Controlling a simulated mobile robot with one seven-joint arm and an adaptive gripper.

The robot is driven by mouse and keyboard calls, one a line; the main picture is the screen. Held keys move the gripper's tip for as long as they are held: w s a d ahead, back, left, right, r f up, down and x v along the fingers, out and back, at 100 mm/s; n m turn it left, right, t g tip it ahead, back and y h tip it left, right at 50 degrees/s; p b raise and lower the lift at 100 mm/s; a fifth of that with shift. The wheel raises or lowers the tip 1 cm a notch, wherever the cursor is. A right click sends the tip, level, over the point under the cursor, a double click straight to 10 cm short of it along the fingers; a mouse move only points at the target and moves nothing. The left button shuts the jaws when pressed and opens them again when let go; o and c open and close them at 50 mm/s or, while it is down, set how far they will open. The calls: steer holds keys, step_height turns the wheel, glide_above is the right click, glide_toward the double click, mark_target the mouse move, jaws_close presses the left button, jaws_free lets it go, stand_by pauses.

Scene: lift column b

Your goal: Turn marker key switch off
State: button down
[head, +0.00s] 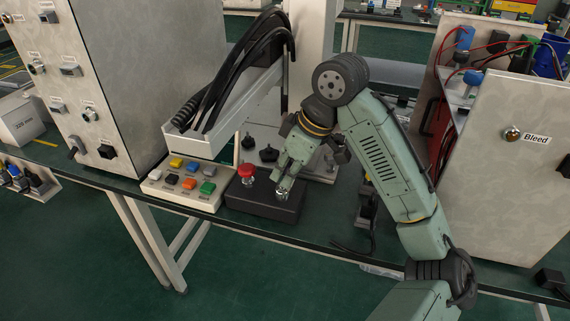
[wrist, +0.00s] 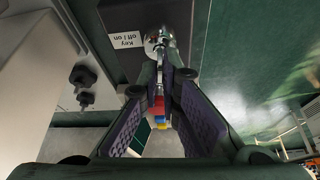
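The key switch is a round metal lock (wrist: 154,40) on top of a black box (head: 240,202) at the bench's front edge. In the wrist view a white label (wrist: 127,41) beside it reads "Key off | on", upside down. My gripper (head: 282,188) points down over the right part of the box, at the switch. In the wrist view my gripper (wrist: 161,76) has its fingertips close together around a thin metal key just below the lock. The fingers hide part of the key, and its exact turn is hard to tell.
A red mushroom button (head: 246,172) stands on the same box, just left of my gripper. A panel of coloured buttons (head: 183,184) is further left. Black knobs (head: 268,153) stand behind. A panel marked "Bleed" (head: 520,170) is at the right.

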steer(key=shift+n+p, duration=0.3)
steer(key=shift+n, duration=0.2)
steer(key=c, duration=1.8)
jaws_free()
steer(key=shift+g, duration=0.3)
steer(key=v, duration=1.2)
